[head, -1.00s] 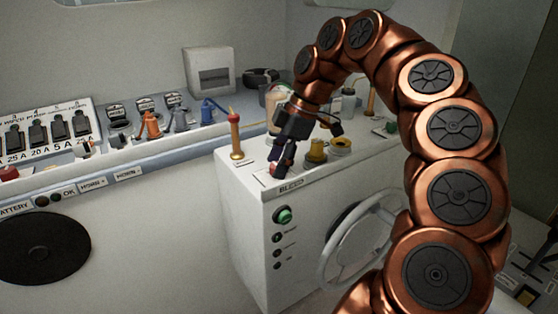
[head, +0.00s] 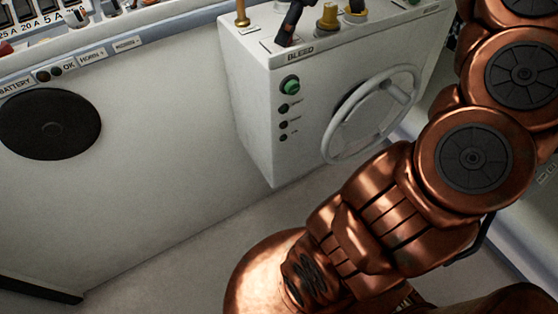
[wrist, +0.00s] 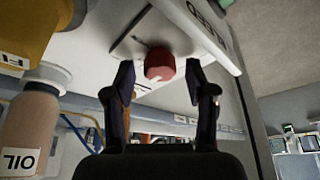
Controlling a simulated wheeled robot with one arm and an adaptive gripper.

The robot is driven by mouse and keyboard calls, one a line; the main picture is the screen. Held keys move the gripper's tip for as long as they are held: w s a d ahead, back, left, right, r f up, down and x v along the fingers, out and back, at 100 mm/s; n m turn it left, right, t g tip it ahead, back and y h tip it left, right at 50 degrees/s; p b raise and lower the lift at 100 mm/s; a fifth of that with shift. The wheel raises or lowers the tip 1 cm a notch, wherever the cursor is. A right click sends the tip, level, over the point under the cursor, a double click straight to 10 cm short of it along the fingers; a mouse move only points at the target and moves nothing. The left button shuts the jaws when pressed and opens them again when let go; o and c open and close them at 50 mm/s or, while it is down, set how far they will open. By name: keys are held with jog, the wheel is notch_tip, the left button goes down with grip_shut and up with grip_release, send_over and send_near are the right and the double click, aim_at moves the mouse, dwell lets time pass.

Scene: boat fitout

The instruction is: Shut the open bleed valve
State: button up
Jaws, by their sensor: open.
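A red knob (wrist: 159,64) sits on a pale plate (wrist: 133,42) beside the BLEED label (wrist: 207,18) in the wrist view. My gripper (wrist: 160,80) is open, its two dark fingertips on either side of the knob with gaps visible. I cannot tell how deep the fingertips reach along it.
A yellow fitting (head: 328,17) and a brass post (head: 241,14) stand on the console top. The console front has a green button (head: 290,85) and a handwheel (head: 372,115). An OIL bottle (wrist: 30,125) is at left in the wrist view.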

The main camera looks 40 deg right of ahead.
jog(key=m+h+p, duration=0.1)
jog(key=m, duration=0.2)
jog(key=shift+s+a+t, duration=0.1)
jog(key=shift+t, duration=0.2)
jog(key=m+h+p, duration=0.1)
jog(key=m, duration=0.2)
jog(key=shift+r+p, duration=0.15)
jog(key=shift+p, duration=0.15)
jog(key=m+p, duration=0.1)
jog(key=m, duration=0.1)
jog(key=m+h+p, duration=0.1)
jog(key=m+p, duration=0.1)
jog(key=shift+a+h, duration=0.1)
jog(key=shift+h, duration=0.2)
jog(key=m+h+p, duration=0.1)
jog(key=m+p, duration=0.2)
jog(key=shift+a, duration=0.1)
jog(key=b+v, duration=0.2)
jog(key=v, duration=0.4)
jog(key=s+a+f+n+g+y+b, duration=0.1)
jog(key=s+a+f+n+g+b, duration=0.2)
jog(key=s+a+f, duration=1.3)
jog(key=shift+s+a+f+n+g+y+b, duration=0.35)
jog(key=shift+s+f+n+g, duration=0.7)
jog(key=shift+s, duration=0.65)
jog(key=shift+g, duration=0.25)
